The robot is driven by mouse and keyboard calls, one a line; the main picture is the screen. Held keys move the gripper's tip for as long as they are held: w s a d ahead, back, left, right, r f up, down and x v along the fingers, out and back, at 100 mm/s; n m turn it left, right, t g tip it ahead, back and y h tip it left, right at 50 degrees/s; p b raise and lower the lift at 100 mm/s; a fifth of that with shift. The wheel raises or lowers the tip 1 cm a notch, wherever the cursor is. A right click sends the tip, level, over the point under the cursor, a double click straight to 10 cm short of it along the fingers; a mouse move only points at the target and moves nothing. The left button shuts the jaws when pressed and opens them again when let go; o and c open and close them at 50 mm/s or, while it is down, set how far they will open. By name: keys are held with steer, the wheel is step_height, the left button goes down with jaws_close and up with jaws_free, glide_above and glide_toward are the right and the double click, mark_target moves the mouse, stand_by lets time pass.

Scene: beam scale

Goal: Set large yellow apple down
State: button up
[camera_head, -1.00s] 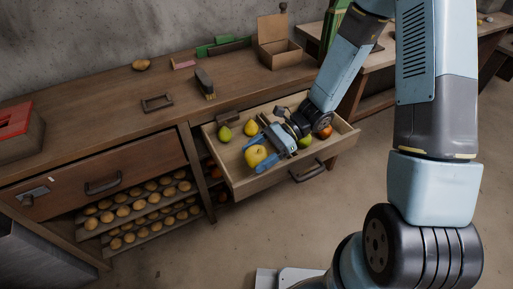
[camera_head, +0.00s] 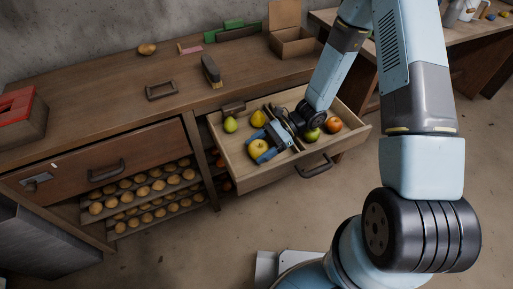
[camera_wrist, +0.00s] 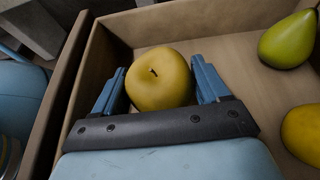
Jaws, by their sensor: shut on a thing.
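The large yellow apple (camera_head: 258,146) is in the open drawer (camera_head: 262,180), at its front left part. My gripper (camera_head: 262,150) points down into the drawer and is shut on the apple, one blue finger on each side. In the wrist view the apple (camera_wrist: 160,80) sits upright between the two fingers, its stem showing. The drawer floor shows around it. I cannot tell whether its underside touches the floor.
A green pear (camera_head: 231,124) and a yellow fruit (camera_head: 259,118) lie behind the apple. A green apple (camera_head: 312,134) and an orange-red apple (camera_head: 334,124) lie at the right of the drawer. A brush (camera_head: 211,72) and an open box (camera_head: 291,40) stand on the bench.

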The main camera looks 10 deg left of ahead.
steer(key=shift+w+d+f, duration=0.25)
steer(key=shift+d+f, duration=0.15)
steer(key=shift+f, duration=0.15)
steer(key=o, duration=1.1)
steer(key=shift+o, duration=0.2)
